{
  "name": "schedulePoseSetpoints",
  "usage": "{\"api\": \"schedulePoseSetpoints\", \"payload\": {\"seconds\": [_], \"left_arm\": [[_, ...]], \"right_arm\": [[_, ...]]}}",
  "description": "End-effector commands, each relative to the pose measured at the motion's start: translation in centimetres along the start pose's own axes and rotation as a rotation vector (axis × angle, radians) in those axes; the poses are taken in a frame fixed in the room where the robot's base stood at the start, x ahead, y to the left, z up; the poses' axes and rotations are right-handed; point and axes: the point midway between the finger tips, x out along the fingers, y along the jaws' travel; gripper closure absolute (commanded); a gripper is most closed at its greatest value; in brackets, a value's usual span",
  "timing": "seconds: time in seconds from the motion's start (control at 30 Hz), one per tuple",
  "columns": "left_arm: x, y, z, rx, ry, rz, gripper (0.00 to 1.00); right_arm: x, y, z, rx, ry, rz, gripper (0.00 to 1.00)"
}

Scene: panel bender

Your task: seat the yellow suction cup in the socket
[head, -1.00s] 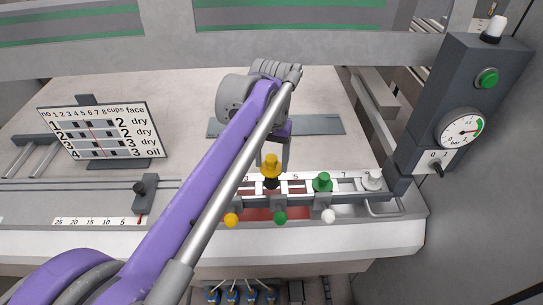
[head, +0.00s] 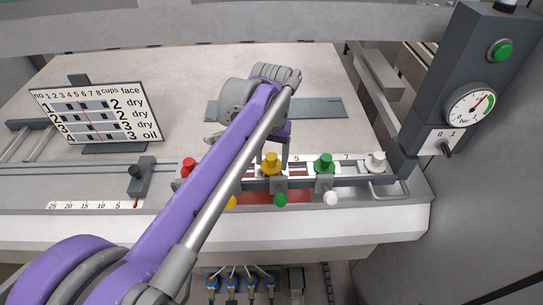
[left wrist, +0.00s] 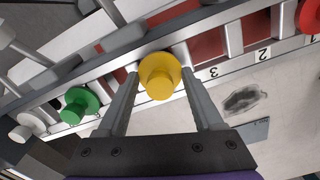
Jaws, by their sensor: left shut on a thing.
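The yellow suction cup (head: 271,163) sits upright at the slotted rail (head: 395,182), near the number 5. My left gripper (head: 273,152) reaches it from behind and is shut on it. In the left wrist view the yellow cup (left wrist: 160,76) lies between the two fingertips, over the rail. The socket under it is hidden by the cup, so I cannot tell how fully it is seated. My right gripper is not in view.
A green cup (head: 324,163) and a white cup (head: 376,161) stand to the right on the rail, a red cup (head: 189,167) to the left. Yellow, green (head: 280,200) and white (head: 331,198) knobs line the front. A gauge post (head: 440,110) stands at right.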

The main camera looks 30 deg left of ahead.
Motion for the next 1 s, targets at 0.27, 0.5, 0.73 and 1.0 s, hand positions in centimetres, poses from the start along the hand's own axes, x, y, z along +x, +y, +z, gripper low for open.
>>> {"api": "schedulePoseSetpoints", "payload": {"seconds": [0.27, 0.5, 0.73, 1.0], "left_arm": [[-0.1, 0.0, 0.0, 0.0, 0.0, 0.0, 0.14], [-0.1, 0.0, 0.0, 0.0, 0.0, 0.0, 0.0], [-1.3, 0.0, 0.0, 0.0, 0.001, 0.0, 0.0], [-6.7, 0.0, -0.1, 0.0, 0.001, 0.0, 0.0]], "right_arm": [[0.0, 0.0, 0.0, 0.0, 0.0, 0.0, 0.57], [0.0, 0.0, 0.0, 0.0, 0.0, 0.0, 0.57], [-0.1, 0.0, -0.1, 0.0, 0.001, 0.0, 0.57], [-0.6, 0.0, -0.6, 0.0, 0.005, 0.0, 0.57]]}}
